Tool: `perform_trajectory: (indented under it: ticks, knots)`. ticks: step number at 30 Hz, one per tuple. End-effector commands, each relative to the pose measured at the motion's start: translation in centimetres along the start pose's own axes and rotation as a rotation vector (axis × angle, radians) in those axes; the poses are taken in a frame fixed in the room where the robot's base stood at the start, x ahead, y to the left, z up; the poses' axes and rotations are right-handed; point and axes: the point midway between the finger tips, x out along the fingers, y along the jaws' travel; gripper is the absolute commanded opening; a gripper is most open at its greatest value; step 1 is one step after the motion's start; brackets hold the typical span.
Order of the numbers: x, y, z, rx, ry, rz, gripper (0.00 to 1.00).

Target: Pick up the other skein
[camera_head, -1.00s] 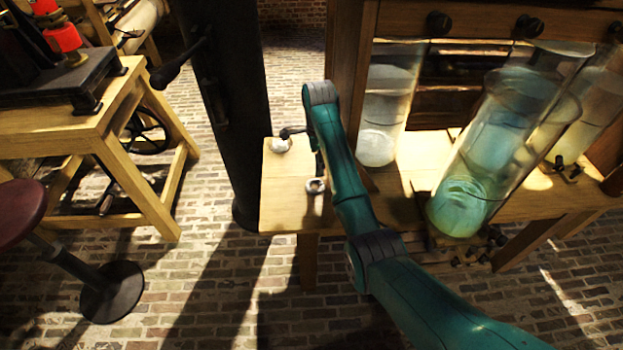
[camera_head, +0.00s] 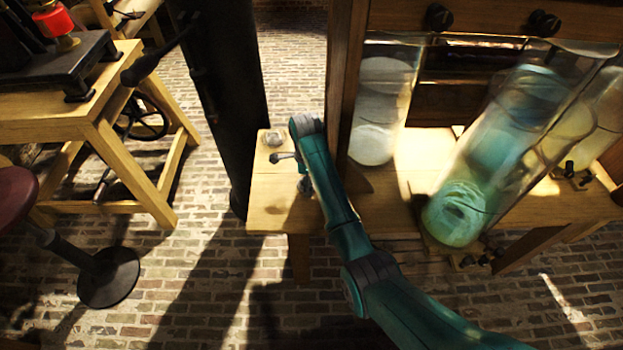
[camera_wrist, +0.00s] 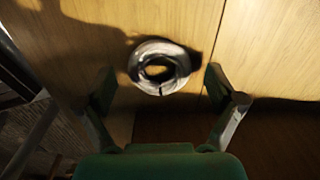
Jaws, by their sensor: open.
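A pale ring-shaped skein (camera_wrist: 149,85) with a dark centre lies flat on the wooden bench in the wrist view. My gripper (camera_wrist: 160,92) is open and empty, one finger on each side of the picture, with the skein between and slightly beyond the fingertips. I cannot tell its exact height above the wood. In the head view, a light grey skein (camera_head: 272,138) lies at the bench's back left, just left of my wrist.
The wooden bench (camera_head: 270,209) carries tall glass jars (camera_head: 375,110) on the right, one tilted with teal contents (camera_head: 460,212). A black column (camera_head: 232,100) stands close to the bench's left end. A wooden stand (camera_head: 110,150) and stool (camera_head: 108,278) are further left.

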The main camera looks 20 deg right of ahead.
Motion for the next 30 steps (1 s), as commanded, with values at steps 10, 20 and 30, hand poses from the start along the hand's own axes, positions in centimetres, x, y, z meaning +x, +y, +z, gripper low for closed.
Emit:
perform_trajectory:
  ticks: [10, 20, 30]
  knots:
    - [0.0, 0.0, 0.0, 0.0, 0.0, -0.001, 0.56]
    - [0.1, 0.0, 0.0, 0.0, 0.0, 0.0, 0.39]
    - [-3.1, -0.1, 0.0, 0.0, -0.001, -0.004, 0.39]
